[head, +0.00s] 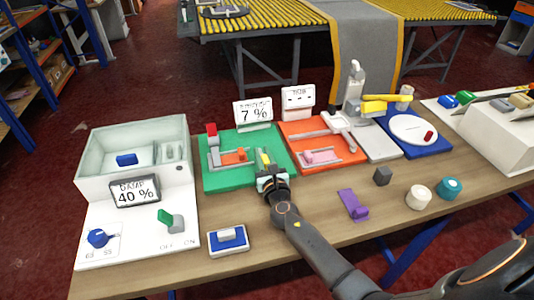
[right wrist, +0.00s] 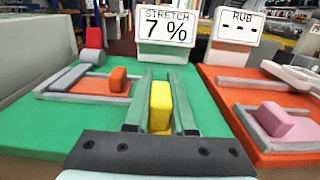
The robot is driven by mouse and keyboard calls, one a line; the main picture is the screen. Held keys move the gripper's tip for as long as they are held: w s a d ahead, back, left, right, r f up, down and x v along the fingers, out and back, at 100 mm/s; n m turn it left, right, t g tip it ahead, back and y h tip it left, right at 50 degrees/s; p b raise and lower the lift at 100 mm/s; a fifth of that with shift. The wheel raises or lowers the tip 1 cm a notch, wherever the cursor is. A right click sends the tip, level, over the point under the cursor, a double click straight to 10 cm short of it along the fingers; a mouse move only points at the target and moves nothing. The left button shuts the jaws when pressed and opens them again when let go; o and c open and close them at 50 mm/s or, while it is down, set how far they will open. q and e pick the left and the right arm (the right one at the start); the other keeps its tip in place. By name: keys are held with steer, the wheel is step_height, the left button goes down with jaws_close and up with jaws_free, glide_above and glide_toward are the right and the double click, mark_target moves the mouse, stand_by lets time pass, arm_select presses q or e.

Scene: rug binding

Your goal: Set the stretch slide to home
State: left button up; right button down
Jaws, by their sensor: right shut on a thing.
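The green stretch board (head: 225,178) lies in the middle of the table, with a white sign (head: 253,112) behind it. In the right wrist view the sign (right wrist: 164,28) reads "STRETCH 7 %". My right gripper (head: 267,170) is over the board's right part, shut on an upright yellow block (right wrist: 160,104). The block's lower part is hidden by the gripper. To its left an orange block (right wrist: 117,79) sits by a grey frame (right wrist: 75,88), with a red block (right wrist: 93,38) behind. I cannot tell which block is the slide. My left gripper is out of view.
Right of the green board is an orange board (head: 290,133) with a pink block (head: 320,156). A white damp box (head: 93,150) with a "40 %" sign stands at the left. A purple piece (head: 353,204) and a dark cube (head: 382,176) lie on the table.

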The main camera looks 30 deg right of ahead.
steer(key=c, duration=0.8)
jaws_free()
steer(key=shift+a, duration=0.35)
steer(key=shift+o, duration=0.2)
steer(key=shift+d, duration=0.1)
steer(key=shift+s, duration=0.2)
steer(key=v, duration=1.2)
